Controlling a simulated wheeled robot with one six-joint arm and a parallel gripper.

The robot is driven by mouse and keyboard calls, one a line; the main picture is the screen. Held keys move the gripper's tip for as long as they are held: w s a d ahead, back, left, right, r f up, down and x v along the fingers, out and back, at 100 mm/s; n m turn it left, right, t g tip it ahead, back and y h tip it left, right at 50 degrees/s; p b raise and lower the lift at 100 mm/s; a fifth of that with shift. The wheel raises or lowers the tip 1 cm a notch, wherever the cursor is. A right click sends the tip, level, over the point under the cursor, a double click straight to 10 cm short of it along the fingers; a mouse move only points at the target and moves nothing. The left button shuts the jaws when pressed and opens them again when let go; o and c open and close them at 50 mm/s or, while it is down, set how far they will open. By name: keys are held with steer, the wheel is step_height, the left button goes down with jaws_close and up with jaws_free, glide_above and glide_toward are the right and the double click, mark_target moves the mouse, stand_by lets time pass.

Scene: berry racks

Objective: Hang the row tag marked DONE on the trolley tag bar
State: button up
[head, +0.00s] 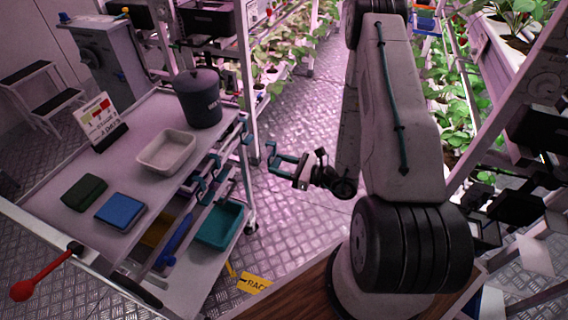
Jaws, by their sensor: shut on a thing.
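My gripper (276,163) is right of the trolley, over the aisle floor, apart from the trolley's right edge. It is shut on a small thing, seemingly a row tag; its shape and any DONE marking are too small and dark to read. The trolley (63,160) is grey with a flat top. Along its right side runs a rail with several teal hook-like parts (214,163), which seems to be the tag bar. I cannot tell whether any tags hang there.
On the trolley top stand a dark lidded pot (198,98), a white tray (167,152), a blue block (120,210), a green block (84,192) and a small sign (99,121). A teal bin (219,224) sits below.

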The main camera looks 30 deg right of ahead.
steer(key=f+x, duration=0.1)
steer(key=x, duration=1.3)
steer(key=shift+w+a+f, duration=0.25)
stand_by(0.5)
steer(key=o, duration=1)
